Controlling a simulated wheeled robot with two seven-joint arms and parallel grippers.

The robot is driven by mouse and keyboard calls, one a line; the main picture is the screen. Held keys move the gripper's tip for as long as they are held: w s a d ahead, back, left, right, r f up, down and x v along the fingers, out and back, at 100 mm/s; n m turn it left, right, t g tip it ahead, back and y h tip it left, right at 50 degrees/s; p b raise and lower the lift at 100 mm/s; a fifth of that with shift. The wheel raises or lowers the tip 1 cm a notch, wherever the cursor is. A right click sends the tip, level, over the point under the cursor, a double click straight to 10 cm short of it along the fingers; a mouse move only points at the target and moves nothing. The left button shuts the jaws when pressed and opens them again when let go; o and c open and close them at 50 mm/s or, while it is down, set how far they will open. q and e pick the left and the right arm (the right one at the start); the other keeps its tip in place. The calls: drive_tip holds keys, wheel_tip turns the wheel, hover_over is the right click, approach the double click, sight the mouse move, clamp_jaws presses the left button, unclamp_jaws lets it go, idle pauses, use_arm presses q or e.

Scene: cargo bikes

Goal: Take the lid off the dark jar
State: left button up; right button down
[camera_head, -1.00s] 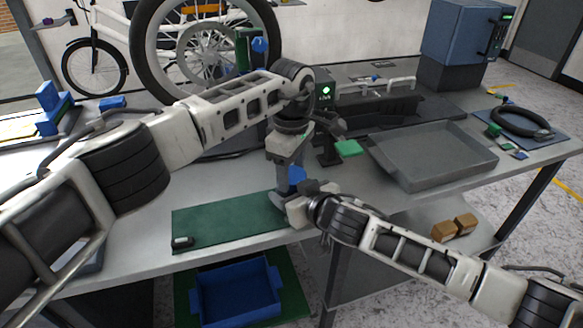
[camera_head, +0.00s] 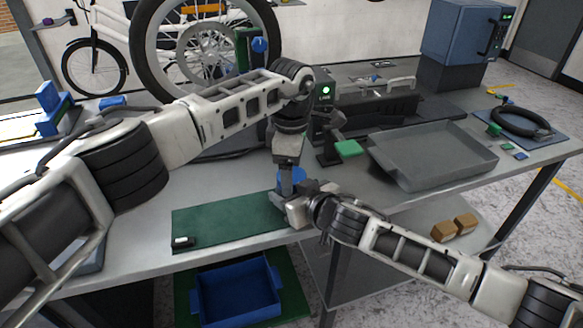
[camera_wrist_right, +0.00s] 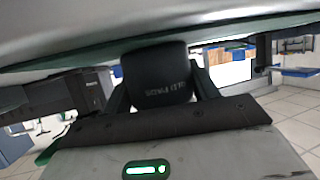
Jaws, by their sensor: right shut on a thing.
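The dark jar (camera_wrist_right: 155,78), with pale lettering on its side, sits between the fingers of my right gripper (camera_wrist_right: 160,90) in the right wrist view. My right gripper also shows at the green mat's right end in the head view (camera_head: 283,200), shut on the jar, which is mostly hidden there. My left gripper (camera_head: 286,180) points down right above it. A blue round piece (camera_head: 294,176), perhaps the lid, shows just behind the left fingers. Whether the left fingers are closed on it is hidden.
The green mat (camera_head: 220,222) lies at the bench's front edge with a small black-and-white item (camera_head: 183,242) on it. A grey tray (camera_head: 430,155) stands to the right, and a green-tipped fixture (camera_head: 347,149) behind. A blue bin (camera_head: 237,293) sits below.

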use_arm(q)
wheel_tip(320, 180, up, 4)
drive_tip(key=shift+r, duration=0.25)
drive_tip(key=shift+c, duration=0.4)
wheel_tip(320, 180, up, 3)
drive_tip(key=m, duration=0.3)
drive_tip(key=shift+r, duration=0.1)
drive_tip(key=shift+f, duration=3.85)
drive_tip(key=c, duration=1)
drive_tip(key=n, duration=0.3)
